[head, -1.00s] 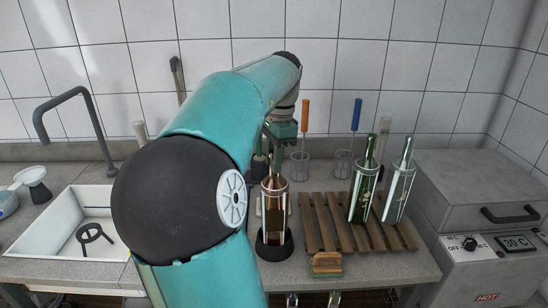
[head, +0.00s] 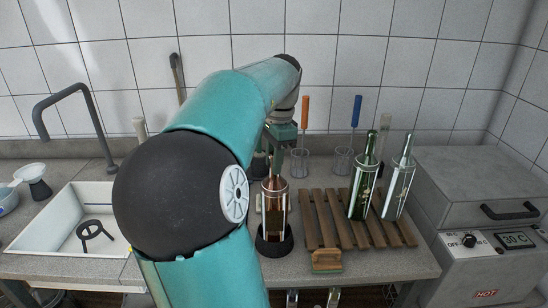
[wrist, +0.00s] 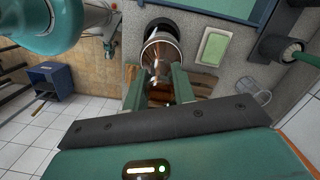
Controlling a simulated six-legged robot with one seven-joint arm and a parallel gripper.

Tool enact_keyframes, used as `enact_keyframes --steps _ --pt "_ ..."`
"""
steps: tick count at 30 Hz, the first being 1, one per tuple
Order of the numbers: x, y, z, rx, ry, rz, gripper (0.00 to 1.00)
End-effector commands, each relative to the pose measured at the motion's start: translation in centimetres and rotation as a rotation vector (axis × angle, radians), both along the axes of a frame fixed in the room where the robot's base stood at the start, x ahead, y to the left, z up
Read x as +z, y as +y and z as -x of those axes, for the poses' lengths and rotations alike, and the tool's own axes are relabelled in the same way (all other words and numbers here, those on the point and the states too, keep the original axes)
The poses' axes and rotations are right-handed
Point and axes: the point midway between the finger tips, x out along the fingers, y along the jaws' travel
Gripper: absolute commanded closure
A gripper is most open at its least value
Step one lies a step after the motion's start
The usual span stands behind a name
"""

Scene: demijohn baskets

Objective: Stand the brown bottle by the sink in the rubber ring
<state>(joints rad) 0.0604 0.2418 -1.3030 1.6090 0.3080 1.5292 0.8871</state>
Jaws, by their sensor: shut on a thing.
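The brown bottle (head: 275,203) is upright on the counter, right of my arm. The black rubber ring (head: 274,244) surrounds its foot in the head view. In the wrist view the bottle (wrist: 162,55) runs away from my gripper, with the dark ring (wrist: 158,24) at its far end. I cannot tell whether the base is fully seated. My gripper (wrist: 158,92) is shut on the bottle's upper part, one finger on each side. In the head view it (head: 280,140) is above the bottle and partly covers the neck.
A wooden rack (head: 325,225) with a green bottle (head: 363,190) and a clear bottle (head: 397,190) stands to the right. The white sink (head: 50,235) is left, a grey heated box (head: 485,190) right.

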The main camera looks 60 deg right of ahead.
Motion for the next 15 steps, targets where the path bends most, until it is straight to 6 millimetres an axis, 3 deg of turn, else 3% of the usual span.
enact_keyframes --steps 15 --pt "-0.89 -0.02 0.02 0.000 -0.001 0.001 1.00"
